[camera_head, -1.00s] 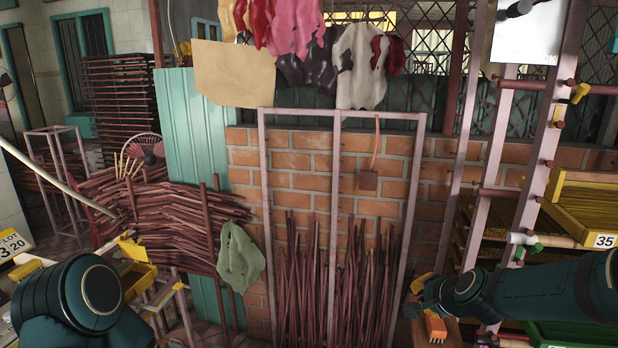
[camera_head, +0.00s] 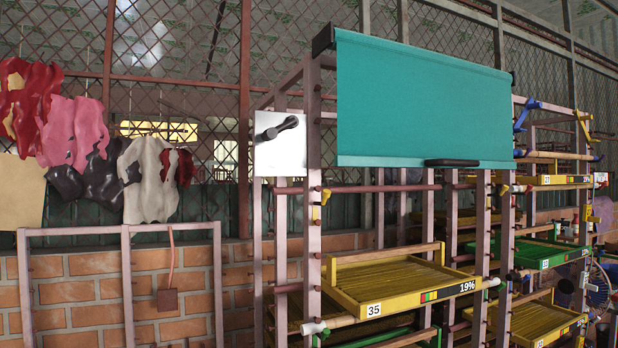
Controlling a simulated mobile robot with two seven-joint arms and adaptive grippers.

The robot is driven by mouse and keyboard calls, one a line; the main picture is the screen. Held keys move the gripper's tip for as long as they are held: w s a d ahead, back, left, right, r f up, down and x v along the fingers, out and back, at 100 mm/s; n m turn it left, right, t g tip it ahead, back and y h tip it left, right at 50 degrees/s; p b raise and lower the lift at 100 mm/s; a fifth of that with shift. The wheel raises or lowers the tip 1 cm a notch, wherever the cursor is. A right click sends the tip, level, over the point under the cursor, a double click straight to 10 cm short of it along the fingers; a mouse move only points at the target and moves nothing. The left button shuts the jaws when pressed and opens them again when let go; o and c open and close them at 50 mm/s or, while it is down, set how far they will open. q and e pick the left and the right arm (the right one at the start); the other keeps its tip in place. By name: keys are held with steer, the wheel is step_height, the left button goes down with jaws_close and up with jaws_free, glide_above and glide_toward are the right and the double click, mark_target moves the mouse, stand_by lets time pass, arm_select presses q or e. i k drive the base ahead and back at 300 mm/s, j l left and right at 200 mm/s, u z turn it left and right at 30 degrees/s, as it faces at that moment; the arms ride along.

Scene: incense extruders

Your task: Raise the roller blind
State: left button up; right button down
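A teal roller blind (camera_head: 420,100) hangs at the top front of a pinkish metal rack, right of centre in the head view. It is partly lowered and covers the rack's upper part. A black handle bar (camera_head: 452,162) sits at its lower edge, right of the middle. A black bracket (camera_head: 323,40) holds its upper left end. Neither of my grippers is in view.
Below the blind, a yellow tray (camera_head: 400,285) marked 35 and 19% rests on the rack, with a green tray (camera_head: 540,252) to the right. A brick wall (camera_head: 80,292) and a lattice screen stand behind.

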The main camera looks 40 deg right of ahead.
mark_target(340, 160)
steer(key=z, duration=1.95)
